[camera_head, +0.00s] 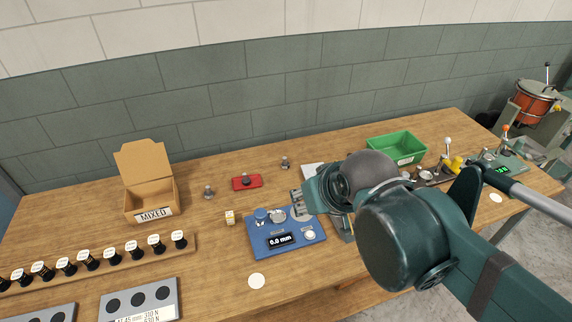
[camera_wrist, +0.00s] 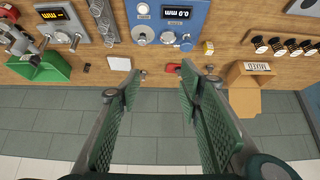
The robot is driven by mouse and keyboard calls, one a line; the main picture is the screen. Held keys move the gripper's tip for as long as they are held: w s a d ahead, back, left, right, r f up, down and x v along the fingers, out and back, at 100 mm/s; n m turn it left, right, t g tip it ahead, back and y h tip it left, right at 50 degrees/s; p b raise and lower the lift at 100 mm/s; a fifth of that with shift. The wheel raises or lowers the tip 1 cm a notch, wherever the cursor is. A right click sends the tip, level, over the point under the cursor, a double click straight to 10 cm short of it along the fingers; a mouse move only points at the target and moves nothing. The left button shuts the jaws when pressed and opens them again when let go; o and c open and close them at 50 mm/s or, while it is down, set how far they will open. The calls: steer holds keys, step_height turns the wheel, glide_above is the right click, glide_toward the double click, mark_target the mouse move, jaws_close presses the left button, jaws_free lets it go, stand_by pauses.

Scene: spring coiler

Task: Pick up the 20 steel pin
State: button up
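A row of several dark pins with white round labels (camera_head: 112,254) stands in a wooden rack (camera_head: 190,251) at the left of the bench. The pins also show at the upper right of the wrist view (camera_wrist: 275,45). Their labels are too small to read, so I cannot tell which is the 20 steel pin. My gripper (camera_wrist: 160,72) is open, with nothing between its green-padded fingers. In the head view it is above the bench by the blue gauge, well to the right of the rack, and partly hidden by my arm.
The blue gauge (camera_head: 286,252) reads 0.0 mm. An open cardboard MIXED box (camera_head: 152,203), a red block (camera_head: 247,181) and two small metal pieces (camera_head: 208,191) stand behind. A grey holed plate (camera_head: 140,300) lies in front of the rack. A green bin (camera_head: 398,149) is right.

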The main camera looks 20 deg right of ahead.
steer(key=shift+w, duration=0.1)
steer(key=shift+c, duration=0.5)
steer(key=m+g+h+b, duration=0.3)
steer(key=m, duration=0.1)
glide_above(285, 158)
steer(key=s+a, duration=0.2)
step_height(285, 158, down, 23)
steer(key=shift+r, duration=0.2)
steer(key=shift+s+d, duration=0.1)
steer(key=shift+x, duration=1.25)
